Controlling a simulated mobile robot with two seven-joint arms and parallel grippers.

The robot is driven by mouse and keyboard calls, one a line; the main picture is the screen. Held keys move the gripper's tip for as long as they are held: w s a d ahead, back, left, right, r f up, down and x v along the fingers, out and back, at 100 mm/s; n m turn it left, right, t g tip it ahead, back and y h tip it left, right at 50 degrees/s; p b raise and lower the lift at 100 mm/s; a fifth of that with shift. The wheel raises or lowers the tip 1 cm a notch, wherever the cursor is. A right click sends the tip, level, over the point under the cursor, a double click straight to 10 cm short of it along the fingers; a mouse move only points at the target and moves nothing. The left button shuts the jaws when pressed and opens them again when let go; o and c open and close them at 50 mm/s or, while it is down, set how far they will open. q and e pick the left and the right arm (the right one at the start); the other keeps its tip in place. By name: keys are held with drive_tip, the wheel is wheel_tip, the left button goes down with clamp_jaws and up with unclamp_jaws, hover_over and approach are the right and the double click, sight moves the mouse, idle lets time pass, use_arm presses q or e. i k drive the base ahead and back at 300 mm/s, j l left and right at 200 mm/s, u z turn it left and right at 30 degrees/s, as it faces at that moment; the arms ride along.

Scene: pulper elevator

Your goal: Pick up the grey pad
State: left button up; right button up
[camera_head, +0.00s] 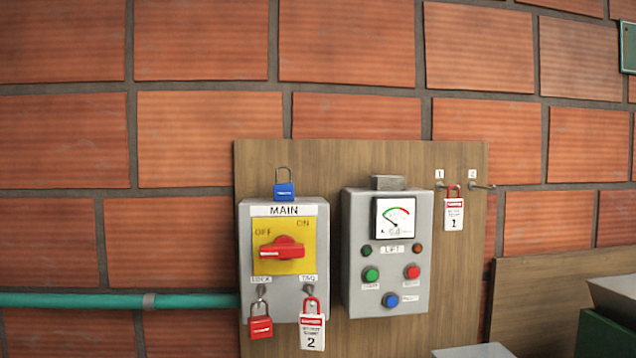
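A small grey block (387,183), which looks like the grey pad, lies flat on top of the grey lift control box (352,255). The box has a meter dial (395,218) and several coloured buttons and lamps on its front. Another pale grey flat surface (473,351) shows at the bottom edge, mostly cut off, and I cannot tell what it is. Neither of my grippers is in view.
Left of the lift box is the main switch box (286,292), with a blue padlock (284,190) on top and a red padlock (260,325) and tag 2 (312,332) below. Tag 1 (453,214) hangs right. A green pipe (90,299) runs left.

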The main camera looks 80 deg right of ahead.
sight(376, 182)
drive_tip(key=z, duration=2.8)
